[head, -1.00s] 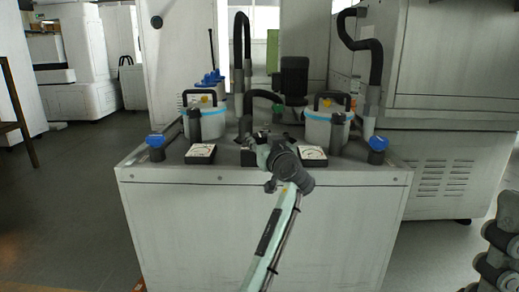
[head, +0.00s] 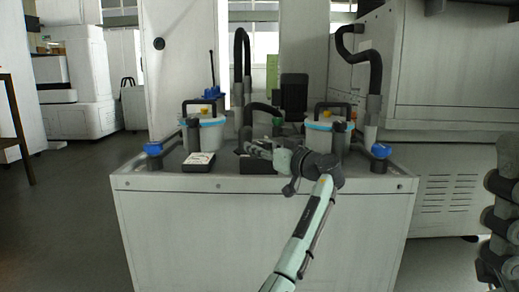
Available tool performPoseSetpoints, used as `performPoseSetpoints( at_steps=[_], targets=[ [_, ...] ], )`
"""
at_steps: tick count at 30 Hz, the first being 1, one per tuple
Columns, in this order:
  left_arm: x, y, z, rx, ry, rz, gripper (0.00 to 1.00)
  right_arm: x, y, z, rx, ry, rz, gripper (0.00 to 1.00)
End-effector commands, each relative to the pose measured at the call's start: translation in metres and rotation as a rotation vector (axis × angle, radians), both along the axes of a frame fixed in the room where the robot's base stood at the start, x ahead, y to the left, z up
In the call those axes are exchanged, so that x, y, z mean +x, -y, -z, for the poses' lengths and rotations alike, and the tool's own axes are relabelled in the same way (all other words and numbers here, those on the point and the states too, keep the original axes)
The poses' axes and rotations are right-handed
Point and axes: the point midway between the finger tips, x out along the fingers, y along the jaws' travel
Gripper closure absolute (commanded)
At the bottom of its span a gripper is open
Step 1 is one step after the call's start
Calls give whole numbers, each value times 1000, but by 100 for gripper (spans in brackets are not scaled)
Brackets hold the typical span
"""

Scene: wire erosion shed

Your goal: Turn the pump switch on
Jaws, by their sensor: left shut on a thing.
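The pump unit (head: 260,235) is a pale cabinet with filter canisters and hoses on top. A dark box (head: 258,166) at the middle of its front top edge appears to hold the pump switch. The switch itself is too small and covered to make out. My left gripper (head: 255,149) lies over this box, fingers pointing left, and is shut on what appears to be the switch. Its arm runs down to the bottom of the view. At the right edge dark arm links of mine show, but my right gripper is not in view.
A white-faced gauge (head: 199,161) sits left of the box. Blue-capped knobs stand at the left (head: 153,149) and right (head: 381,152) corners. Canisters (head: 203,133) and upright hoses (head: 242,65) crowd behind. Bare floor (head: 70,220) lies to the left.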

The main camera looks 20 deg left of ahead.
Motion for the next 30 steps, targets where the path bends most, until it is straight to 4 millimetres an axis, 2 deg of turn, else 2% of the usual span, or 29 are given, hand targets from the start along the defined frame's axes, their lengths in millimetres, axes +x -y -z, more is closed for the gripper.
performPoseSetpoints(
  at_steps=[8,9,14,23,26,30],
  targets=[
    [0,0,0,-1,1,-1,93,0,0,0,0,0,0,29],
    [0,0,0,-1,1,-1,61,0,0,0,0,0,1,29],
    [0,0,0,-1,0,0,42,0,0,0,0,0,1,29],
    [-1,1,0,-1,0,1,42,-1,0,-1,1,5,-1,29],
    [-5,8,1,-1,-1,2,42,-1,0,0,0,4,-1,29],
    [-18,29,1,-2,0,4,42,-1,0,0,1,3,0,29]
  ],
)
